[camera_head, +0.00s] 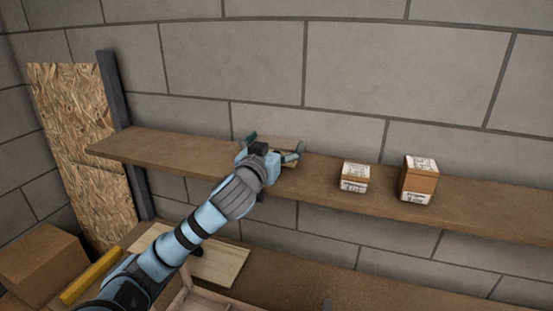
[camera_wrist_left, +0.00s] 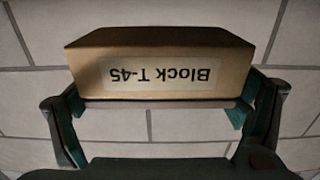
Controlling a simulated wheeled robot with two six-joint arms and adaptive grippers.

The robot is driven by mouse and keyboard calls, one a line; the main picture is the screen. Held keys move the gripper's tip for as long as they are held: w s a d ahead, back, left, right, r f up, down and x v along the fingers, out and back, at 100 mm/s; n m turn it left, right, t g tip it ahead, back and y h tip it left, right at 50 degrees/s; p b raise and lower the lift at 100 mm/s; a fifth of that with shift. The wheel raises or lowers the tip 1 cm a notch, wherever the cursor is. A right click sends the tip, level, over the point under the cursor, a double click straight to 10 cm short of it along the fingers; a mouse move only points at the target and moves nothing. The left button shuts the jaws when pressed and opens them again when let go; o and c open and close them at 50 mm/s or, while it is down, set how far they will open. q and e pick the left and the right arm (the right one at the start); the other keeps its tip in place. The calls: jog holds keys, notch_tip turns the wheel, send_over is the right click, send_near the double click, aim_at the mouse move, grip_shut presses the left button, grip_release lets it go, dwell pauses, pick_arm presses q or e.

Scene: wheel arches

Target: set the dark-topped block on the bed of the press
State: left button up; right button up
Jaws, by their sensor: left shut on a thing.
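My left gripper (camera_head: 275,145) is at the wall shelf, in front of the grey block wall. It is shut on a tan block, which fills the space between the fingers in the left wrist view (camera_wrist_left: 160,52). The block's label reads "Block T-45" upside down there. Its upper face in that view is darker brown; I cannot tell whether that is its dark top. In the head view the block is mostly hidden by the gripper. I cannot tell whether it touches the shelf. No press can be made out. My right gripper is not in view.
The brown shelf (camera_head: 150,147) also carries two labelled boxes, a low one (camera_head: 354,177) and a taller one (camera_head: 419,182), right of my gripper. Below are a pale board (camera_head: 222,262), a yellow bar (camera_head: 92,275) and a cardboard box (camera_head: 42,265). The shelf's left part is clear.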

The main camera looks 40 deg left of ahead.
pick_arm(q)
jog(key=shift+w+f, duration=0.1)
jog(key=shift+f, duration=1.3)
jog(key=o, duration=1.1)
jog(key=shift+d+f, duration=0.1)
